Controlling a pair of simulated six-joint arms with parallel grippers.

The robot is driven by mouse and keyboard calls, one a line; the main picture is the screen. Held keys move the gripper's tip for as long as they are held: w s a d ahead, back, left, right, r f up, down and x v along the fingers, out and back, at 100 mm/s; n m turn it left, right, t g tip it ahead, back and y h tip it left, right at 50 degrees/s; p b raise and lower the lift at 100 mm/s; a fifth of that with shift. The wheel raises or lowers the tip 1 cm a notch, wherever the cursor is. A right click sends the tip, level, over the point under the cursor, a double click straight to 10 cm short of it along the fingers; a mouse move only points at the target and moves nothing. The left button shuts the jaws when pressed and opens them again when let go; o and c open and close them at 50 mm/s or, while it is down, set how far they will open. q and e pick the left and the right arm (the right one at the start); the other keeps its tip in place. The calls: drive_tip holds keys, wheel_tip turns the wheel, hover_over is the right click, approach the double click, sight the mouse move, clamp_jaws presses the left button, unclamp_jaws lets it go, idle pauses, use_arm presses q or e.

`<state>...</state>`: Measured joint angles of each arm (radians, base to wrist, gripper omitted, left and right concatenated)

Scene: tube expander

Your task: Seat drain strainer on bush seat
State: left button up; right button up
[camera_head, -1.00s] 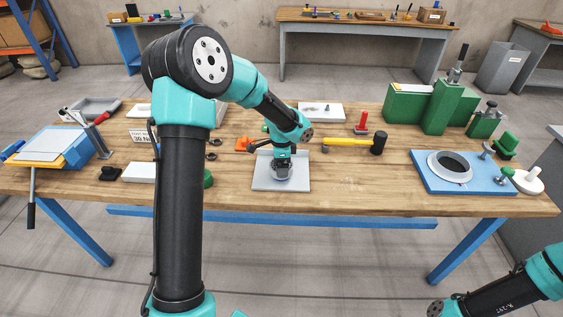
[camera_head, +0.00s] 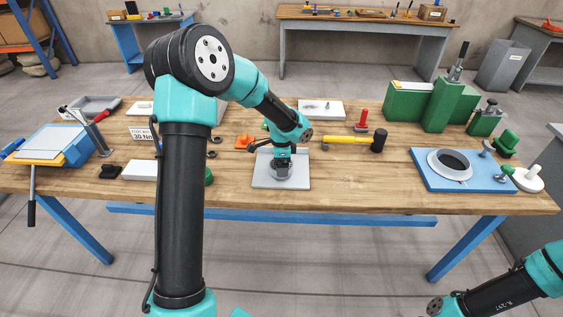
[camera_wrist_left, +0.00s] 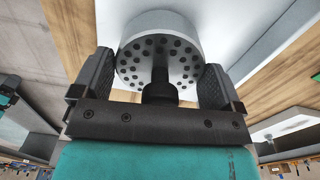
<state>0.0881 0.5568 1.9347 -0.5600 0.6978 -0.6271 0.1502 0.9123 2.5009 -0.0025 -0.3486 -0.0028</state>
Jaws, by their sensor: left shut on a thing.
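My left gripper (camera_head: 285,170) is shut on the grey drain strainer (camera_wrist_left: 160,55), low over a light grey plate (camera_head: 262,178) near the middle of the bench. In the left wrist view the strainer is a round disc with many dark holes and a central stem, between the two black fingers (camera_wrist_left: 157,85). In the head view the gripper hides much of it, and I cannot tell whether it touches the plate. A bush seat cannot be clearly made out under it. My right gripper is not in view; only part of that arm shows at the lower right.
A yellow-handled hammer (camera_head: 347,140) and a red-handled tool (camera_head: 361,121) lie right of the plate. A blue plate with a grey ring (camera_head: 450,165) stands further right, green blocks (camera_head: 408,103) behind it. An orange item (camera_head: 244,142) is close behind the gripper's left.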

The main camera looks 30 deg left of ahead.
use_arm(q)
drive_tip(key=shift+f, duration=0.4)
idle(1.3)
drive_tip(key=o, duration=0.6)
